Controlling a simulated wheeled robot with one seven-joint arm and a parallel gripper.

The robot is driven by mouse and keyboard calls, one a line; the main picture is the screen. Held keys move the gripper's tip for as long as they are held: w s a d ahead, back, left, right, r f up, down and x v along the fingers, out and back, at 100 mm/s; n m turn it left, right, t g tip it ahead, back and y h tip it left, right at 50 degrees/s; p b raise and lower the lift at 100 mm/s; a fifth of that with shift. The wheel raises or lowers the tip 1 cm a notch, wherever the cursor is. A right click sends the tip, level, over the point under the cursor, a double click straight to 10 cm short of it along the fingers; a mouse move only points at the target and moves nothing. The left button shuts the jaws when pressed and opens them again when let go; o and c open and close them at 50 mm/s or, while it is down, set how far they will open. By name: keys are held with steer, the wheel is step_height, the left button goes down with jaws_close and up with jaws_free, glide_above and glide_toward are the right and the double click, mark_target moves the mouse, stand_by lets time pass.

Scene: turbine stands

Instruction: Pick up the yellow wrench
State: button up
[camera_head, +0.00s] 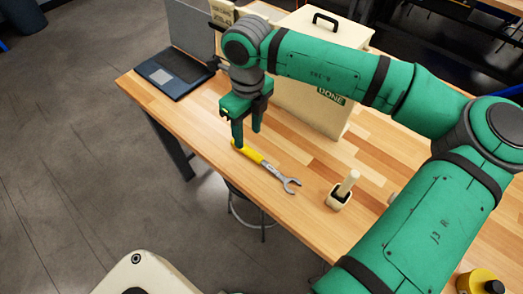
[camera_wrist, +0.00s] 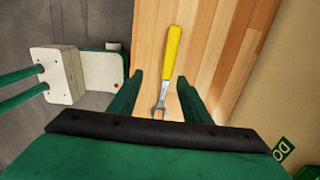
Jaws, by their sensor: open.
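The yellow wrench (camera_head: 249,153) lies flat on the wooden table (camera_head: 205,108) near its front edge. Its handle is yellow and its metal open-ended head points toward the lower right in the head view. My gripper (camera_head: 246,142) is open above the yellow handle, fingers pointing down. In the wrist view the wrench (camera_wrist: 171,58) shows between and beyond the two fingers of my gripper (camera_wrist: 160,85), with the metal head nearest and the handle farther off. Nothing is between the fingers in a grip.
A laptop (camera_head: 172,74) stands at the table's left end. A large beige box labelled DONE (camera_head: 305,105) stands behind my gripper. A small beige holder with an upright peg (camera_head: 340,197) stands right of the wrench. A stool (camera_head: 243,207) is partly under the table.

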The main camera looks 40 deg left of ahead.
mark_target(255, 155)
steer(key=f, duration=0.3)
steer(key=w+f, duration=0.1)
steer(key=f, duration=0.3)
steer(key=d+f, duration=0.1)
steer(key=f, duration=0.2)
steer(key=shift+w+f, duration=0.25)
steer(key=shift+f, duration=0.1)
steer(key=shift+c, duration=0.4)
jaws_close()
